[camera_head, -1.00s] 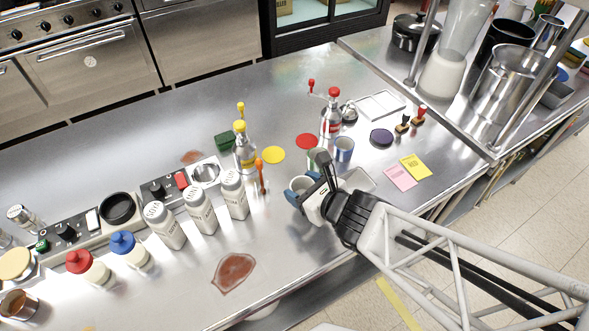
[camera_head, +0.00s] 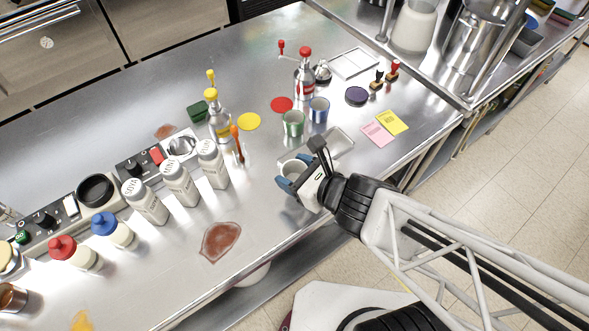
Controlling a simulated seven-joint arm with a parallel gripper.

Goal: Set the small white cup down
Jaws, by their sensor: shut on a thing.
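The small white cup (camera_head: 290,167) is near the front edge of the steel counter (camera_head: 262,206), right of the middle. My gripper (camera_head: 291,178) is shut on it, with blue fingertips at its near side. The cup looks upright, and its lower part is partly hidden by the fingers. I cannot tell whether its base touches the counter.
A green cup (camera_head: 293,123) and a blue-and-white cup (camera_head: 319,109) stand behind it. A metal tray (camera_head: 332,146) lies just right. An orange-handled tool (camera_head: 237,146) and white shakers (camera_head: 212,164) stand left. A brown stain (camera_head: 220,240) marks the counter in front left. Counter between is clear.

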